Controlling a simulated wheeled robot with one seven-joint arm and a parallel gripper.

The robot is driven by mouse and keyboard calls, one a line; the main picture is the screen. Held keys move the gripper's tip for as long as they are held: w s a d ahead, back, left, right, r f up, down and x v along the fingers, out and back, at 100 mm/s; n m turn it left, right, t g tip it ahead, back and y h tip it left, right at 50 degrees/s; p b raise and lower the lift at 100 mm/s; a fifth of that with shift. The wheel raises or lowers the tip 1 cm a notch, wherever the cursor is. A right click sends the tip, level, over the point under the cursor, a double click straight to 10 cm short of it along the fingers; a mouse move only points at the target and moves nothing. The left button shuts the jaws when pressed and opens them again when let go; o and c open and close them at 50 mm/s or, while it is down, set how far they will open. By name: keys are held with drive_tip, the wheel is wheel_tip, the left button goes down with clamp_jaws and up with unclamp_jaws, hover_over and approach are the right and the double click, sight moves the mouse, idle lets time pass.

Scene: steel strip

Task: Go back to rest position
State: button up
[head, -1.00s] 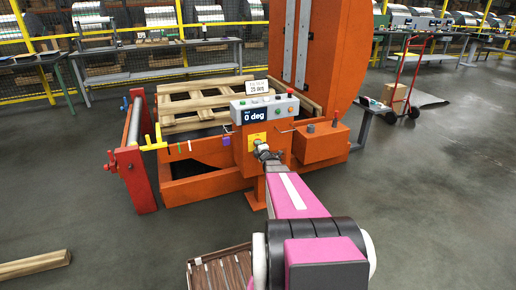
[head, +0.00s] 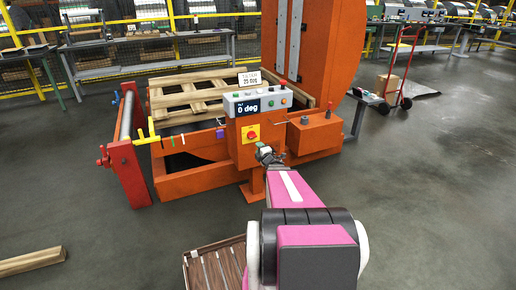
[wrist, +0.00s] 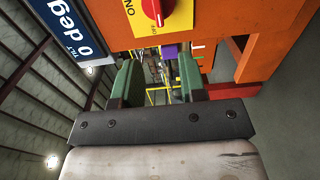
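My gripper (head: 267,156) is at the end of my pink arm, in front of the orange machine's control post (head: 249,150). In the wrist view, the two green fingers of my gripper (wrist: 160,84) stand apart with nothing between them. The display (head: 246,107) on the post reads "0 deg". A red knob on a yellow plate (head: 251,133) sits below the display. The plate also shows close ahead at the top of the wrist view (wrist: 166,18). Contact between the fingers and the post does not show.
A wooden pallet (head: 190,97) lies on the machine. A red roller stand (head: 128,170) is at its left. A slatted wooden piece (head: 215,265) is on the floor near my arm, and a beam (head: 30,262) at far left. A hand truck (head: 403,75) stands right.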

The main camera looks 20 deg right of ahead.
idle(0.4)
drive_tip(key=s+a+m+g, duration=1.8)
drive_tip(key=s+a, duration=0.4)
drive_tip(key=shift+s+a+f+m+h, duration=0.2)
drive_tip(key=shift+a+f+m+h, duration=0.1)
drive_tip(key=shift+a, duration=0.05)
drive_tip(key=shift+a, duration=0.1)
